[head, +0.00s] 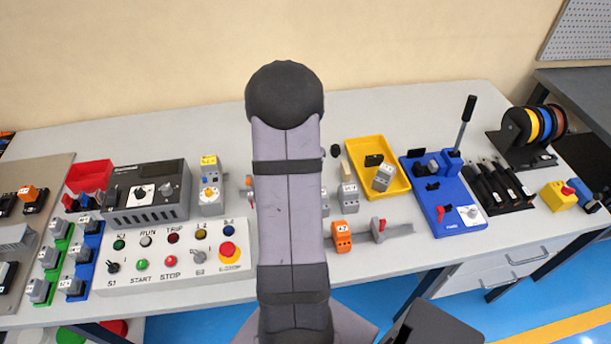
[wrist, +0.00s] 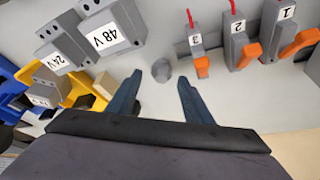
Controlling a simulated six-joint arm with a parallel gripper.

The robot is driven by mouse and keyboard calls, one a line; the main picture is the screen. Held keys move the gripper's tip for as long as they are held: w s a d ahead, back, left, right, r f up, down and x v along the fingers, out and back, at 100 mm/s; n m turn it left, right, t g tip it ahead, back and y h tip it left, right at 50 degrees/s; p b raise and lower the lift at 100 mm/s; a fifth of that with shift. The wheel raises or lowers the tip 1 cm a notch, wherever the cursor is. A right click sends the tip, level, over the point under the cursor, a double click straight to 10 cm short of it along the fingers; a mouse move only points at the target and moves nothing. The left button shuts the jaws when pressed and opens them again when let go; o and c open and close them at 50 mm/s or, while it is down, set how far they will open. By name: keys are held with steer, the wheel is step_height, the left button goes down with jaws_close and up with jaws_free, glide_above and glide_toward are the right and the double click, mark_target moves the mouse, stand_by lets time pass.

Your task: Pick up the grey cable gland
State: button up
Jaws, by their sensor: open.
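The small grey cable gland (wrist: 161,70) stands on the light grey worktop in the wrist view. It lies between the tips of my gripper (wrist: 160,79), slightly beyond them. My gripper is open, with one dark blue finger to each side of the gland and visible space on both sides. I cannot tell how high the fingertips are above the worktop. In the head view my arm covers the middle of the bench, and I cannot make out the gland or the fingertips.
Grey blocks marked 48V (wrist: 110,35) and 24V (wrist: 60,52) stand left of the gland. Grey-and-orange parts numbered 3 (wrist: 197,45), 2 (wrist: 236,43) and 1 (wrist: 285,28) stand right. A yellow tray (head: 357,147) and blue bender (head: 452,200) lie farther along the bench.

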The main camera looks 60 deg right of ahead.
steer(key=shift+x, duration=1.75)
steer(key=shift+w, duration=0.1)
steer(key=c, duration=1.1)
